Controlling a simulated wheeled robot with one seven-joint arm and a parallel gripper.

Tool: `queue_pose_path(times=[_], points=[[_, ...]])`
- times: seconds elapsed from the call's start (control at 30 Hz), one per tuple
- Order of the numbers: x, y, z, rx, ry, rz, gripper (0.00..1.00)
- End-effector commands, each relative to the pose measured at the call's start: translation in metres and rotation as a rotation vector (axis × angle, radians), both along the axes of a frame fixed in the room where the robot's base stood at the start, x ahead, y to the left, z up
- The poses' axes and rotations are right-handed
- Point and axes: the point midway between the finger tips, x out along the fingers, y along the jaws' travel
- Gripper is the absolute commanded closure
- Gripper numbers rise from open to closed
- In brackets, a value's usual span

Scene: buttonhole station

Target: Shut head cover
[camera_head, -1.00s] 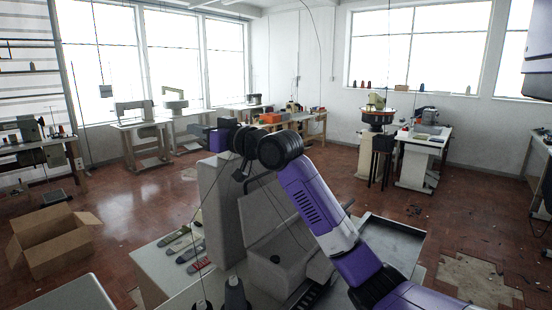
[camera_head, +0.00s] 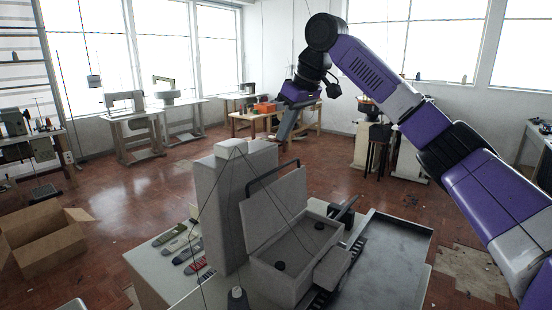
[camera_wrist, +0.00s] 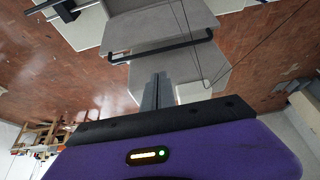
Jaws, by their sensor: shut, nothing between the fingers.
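The head cover (camera_head: 275,208) is a grey panel standing open, tilted up behind the open grey box of the machine head (camera_head: 290,268). A black bar handle (camera_head: 273,174) runs along its upper edge; the handle also crosses the wrist view (camera_wrist: 160,50). My gripper (camera_head: 281,138) is shut and empty, above the handle with its fingers pointing down. In the wrist view its fingertips (camera_wrist: 158,77) show just short of the handle, with no clear contact. Two dark round knobs show inside the box.
A tall grey column (camera_head: 222,215) stands left of the cover, close to my gripper. Thread lines run down past the machine. A grey metal tray (camera_head: 395,250) is at right; colored fabric strips (camera_head: 180,240) lie on the table at left. An open carton (camera_head: 45,240) is on the floor.

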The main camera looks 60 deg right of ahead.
Motion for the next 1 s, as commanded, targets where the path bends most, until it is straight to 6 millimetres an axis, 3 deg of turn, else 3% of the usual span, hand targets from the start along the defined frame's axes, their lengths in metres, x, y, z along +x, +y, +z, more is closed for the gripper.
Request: queue_pose_path(times=[0.17, 0.7, 1.0], points=[[0.000, 0.000, -0.012, 0.002, 0.021, -0.003, 1.00], [0.033, -0.002, -0.085, 0.000, 0.018, -0.004, 1.00], [0.037, -0.002, -0.094, -0.001, 0.016, -0.004, 1.00]])
